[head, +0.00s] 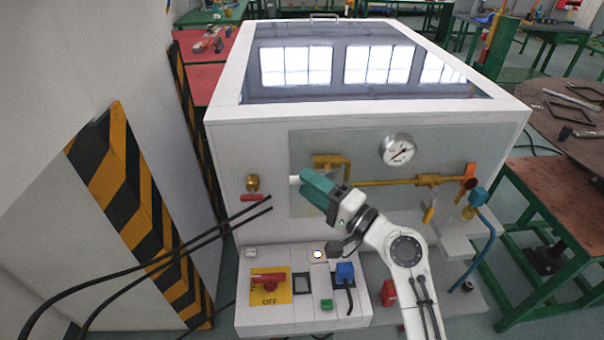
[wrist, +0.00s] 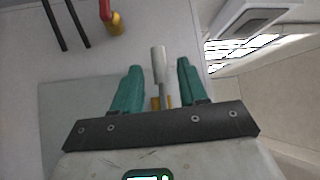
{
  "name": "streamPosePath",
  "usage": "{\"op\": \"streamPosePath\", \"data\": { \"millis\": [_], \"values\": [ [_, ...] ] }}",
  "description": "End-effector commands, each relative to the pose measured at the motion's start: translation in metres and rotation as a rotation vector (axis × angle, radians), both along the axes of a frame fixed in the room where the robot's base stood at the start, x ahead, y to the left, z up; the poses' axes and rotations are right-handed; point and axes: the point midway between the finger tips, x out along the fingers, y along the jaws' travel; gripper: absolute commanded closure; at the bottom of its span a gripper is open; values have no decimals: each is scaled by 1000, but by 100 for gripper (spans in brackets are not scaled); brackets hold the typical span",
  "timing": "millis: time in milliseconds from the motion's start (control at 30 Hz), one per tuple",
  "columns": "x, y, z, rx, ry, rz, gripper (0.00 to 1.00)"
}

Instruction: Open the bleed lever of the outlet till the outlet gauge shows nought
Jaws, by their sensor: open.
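The gauge (head: 397,150) is a round white dial on the machine's front panel, above the brass pipe (head: 385,183). Its needle is off to one side, but the numbers are too small to read. My gripper (head: 305,182) has teal fingers and is at the left end of the panel. In the wrist view its fingers stand apart, one on each side of a pale grey lever grip (wrist: 158,62) with brass behind it. The grip's pale tip (head: 294,180) shows past the fingers in the head view. Whether either finger touches it I cannot tell.
A brass valve with a red handle (head: 252,197) is left of my gripper. An orange-handled valve (head: 469,178) and a blue fitting (head: 479,196) are on the right. Below is a control box with a red switch (head: 267,278). Black cables (head: 180,250) cross the lower left.

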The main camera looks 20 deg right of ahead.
Motion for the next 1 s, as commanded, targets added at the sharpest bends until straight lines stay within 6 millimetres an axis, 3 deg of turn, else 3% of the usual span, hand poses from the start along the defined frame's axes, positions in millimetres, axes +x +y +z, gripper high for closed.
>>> {"op": "streamPosePath", "data": {
  "millis": [200,600,1000],
  "values": [
    [22,11,4,0,0,1,57],
    [27,14,4,0,1,0,58],
    [26,14,4,0,1,-1,97]
  ]
}}
